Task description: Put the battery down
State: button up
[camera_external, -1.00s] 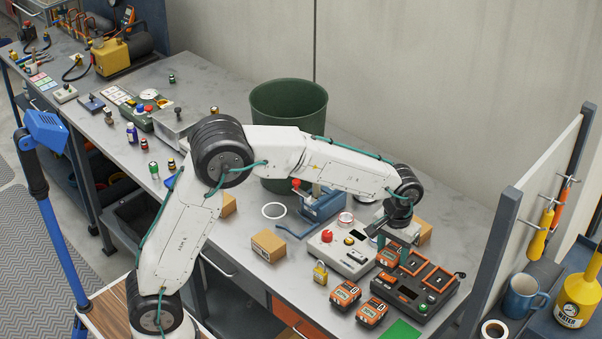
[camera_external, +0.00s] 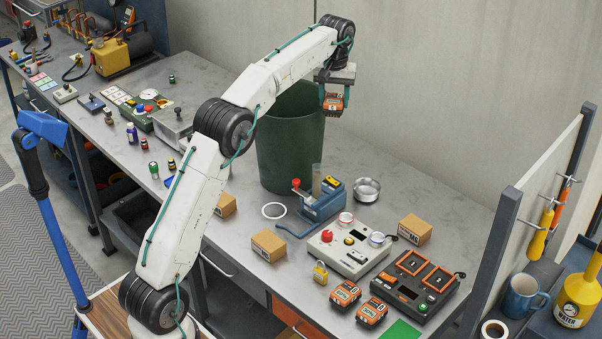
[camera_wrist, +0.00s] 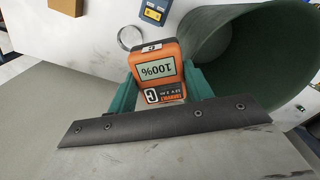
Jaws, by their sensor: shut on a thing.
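My gripper (camera_external: 333,92) is shut on an orange and black battery (camera_external: 333,104) and holds it up high, beside the rim of the green bin (camera_external: 288,140) and above the bench. In the wrist view the battery (camera_wrist: 158,75) sits between the green fingers of my gripper (camera_wrist: 160,90). Its label reads 100% and C, upside down. Two other batteries, one (camera_external: 345,294) beside another (camera_external: 371,312), lie on the bench in front of the black charger (camera_external: 437,299). The charger has two orange-framed bays (camera_external: 411,262), which look empty. A green mat (camera_external: 401,330) lies at the front edge.
The green bin also shows in the wrist view (camera_wrist: 230,50). Cardboard boxes (camera_external: 268,245), a blue fixture (camera_external: 321,205), a grey control box (camera_external: 350,252) and a yellow padlock (camera_external: 320,273) stand on the bench. A tool panel (camera_external: 540,185) bounds the right.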

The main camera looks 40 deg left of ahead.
jog(key=shift+n, duration=0.4)
jog(key=a, duration=0.2)
jog(key=a+r, duration=0.1)
jog(key=a, duration=0.1)
jog(key=shift+s+a+r, duration=0.15)
jog(key=shift+s+a, duration=0.05)
jog(key=shift+a, duration=0.2)
jog(key=s+a+n, duration=0.3)
jog(key=s+a, duration=0.3)
jog(key=a, duration=0.5)
jog(key=s+a+n, duration=0.4)
jog(key=s+a, duration=0.3)
jog(key=a, duration=0.4)
jog(key=s+a+n, duration=0.3)
jog(key=s+a, duration=0.3)
jog(key=a, duration=0.6)
jog(key=w+d+f+m, duration=0.1)
jog(key=w+f, duration=0.4)
jog(key=f, duration=0.4)
jog(key=w+d+f+m, duration=0.1)
jog(key=w+f, duration=0.5)
jog(key=f, duration=0.3)
jog(key=w+d+f+m, duration=0.1)
jog(key=w+f+m, duration=0.1)
jog(key=w+f, duration=0.4)
notch_tip(320, 180, down, 4)
jog(key=shift+f, duration=1.85)
